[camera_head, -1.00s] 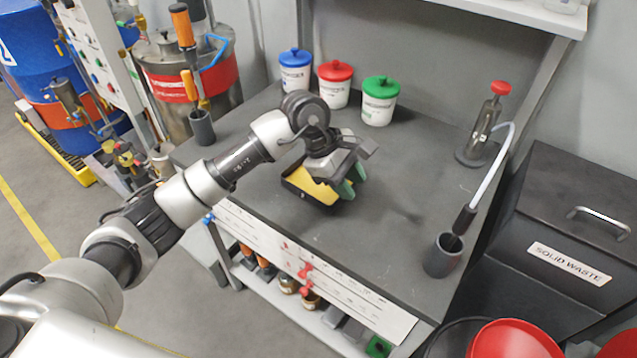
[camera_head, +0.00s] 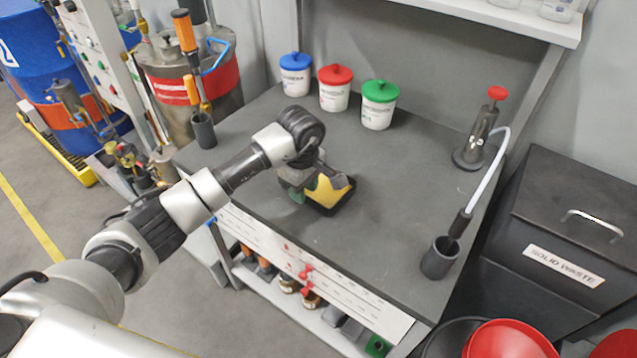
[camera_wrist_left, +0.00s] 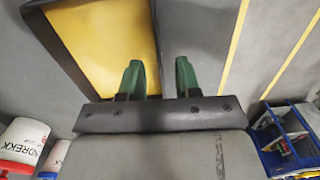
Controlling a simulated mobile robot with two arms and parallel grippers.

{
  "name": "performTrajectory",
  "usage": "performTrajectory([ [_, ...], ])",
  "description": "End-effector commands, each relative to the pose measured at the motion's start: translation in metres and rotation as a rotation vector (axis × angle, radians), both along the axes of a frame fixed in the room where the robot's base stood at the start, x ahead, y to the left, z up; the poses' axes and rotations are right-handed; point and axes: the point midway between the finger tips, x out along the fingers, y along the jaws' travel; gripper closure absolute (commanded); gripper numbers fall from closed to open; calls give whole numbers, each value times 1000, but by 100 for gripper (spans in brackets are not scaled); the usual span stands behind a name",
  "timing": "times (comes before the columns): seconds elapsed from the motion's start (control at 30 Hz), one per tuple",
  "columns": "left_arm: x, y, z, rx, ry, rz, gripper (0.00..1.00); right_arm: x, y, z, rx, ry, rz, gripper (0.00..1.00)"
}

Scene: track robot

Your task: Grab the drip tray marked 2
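A black tray with a yellow inside (camera_head: 327,189) lies on the dark bench. I take it for the drip tray; no number is readable on it. My left gripper (camera_head: 303,190) is at its left side in the head view, partly covering it. In the left wrist view the two green fingertips (camera_wrist_left: 159,78) stand apart, with the tray's dark rim (camera_wrist_left: 153,50) showing between them. The left finger overlaps the yellow floor (camera_wrist_left: 100,35); whether the fingers touch the tray is unclear. My right gripper is in neither view.
Blue-lidded (camera_head: 295,75), red-lidded (camera_head: 334,90) and green-lidded (camera_head: 378,105) tubs stand along the bench's back. A metal pump bottle (camera_head: 477,140) and a grey cup (camera_head: 440,257) are at the right. The bench surface (camera_head: 390,220) right of the tray is clear.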

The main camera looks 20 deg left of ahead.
Motion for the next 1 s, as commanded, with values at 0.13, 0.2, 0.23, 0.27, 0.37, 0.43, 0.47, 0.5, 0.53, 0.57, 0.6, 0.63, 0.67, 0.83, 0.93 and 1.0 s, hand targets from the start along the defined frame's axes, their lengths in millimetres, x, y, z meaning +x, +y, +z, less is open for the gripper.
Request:
performTrajectory([
  [0.13, -1, 0, -18, -1, 3, 1, 67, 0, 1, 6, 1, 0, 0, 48],
  [0.2, -1, 0, -22, -1, 1, 0, 67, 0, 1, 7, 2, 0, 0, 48],
  [0.23, 0, 0, -23, -1, 0, -1, 67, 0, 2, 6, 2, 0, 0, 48],
  [0.27, 0, 0, -24, -1, -1, -1, 67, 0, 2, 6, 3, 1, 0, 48],
  [0.37, 0, 0, -24, 0, -1, -1, 67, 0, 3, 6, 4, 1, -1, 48],
  [0.43, 0, 0, -24, 0, -1, -1, 67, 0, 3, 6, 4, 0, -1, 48],
  [0.47, 0, 0, -24, 0, -1, -1, 72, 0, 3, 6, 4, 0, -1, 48],
  [0.5, 0, 0, -23, 0, -1, -1, 78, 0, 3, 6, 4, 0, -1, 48],
  [0.53, 0, 0, -23, 0, -1, -1, 82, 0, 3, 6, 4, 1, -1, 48],
  [0.57, 0, 0, -23, 0, -1, -1, 87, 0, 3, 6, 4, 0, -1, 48],
  [0.6, 0, 0, -23, 0, -1, -1, 93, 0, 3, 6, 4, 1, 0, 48],
  [0.63, 0, 0, -23, 0, -1, -1, 98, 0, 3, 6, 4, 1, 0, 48],
  [0.67, 0, 0, -23, 0, -1, -1, 100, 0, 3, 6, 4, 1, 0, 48],
  [0.83, 0, 0, -23, -1, -2, 0, 100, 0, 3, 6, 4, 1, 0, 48],
  [0.93, 0, 0, -23, -1, -2, 0, 100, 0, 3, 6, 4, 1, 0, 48],
  [1.0, 0, 0, -23, -1, -2, 0, 100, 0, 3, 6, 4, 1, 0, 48],
])
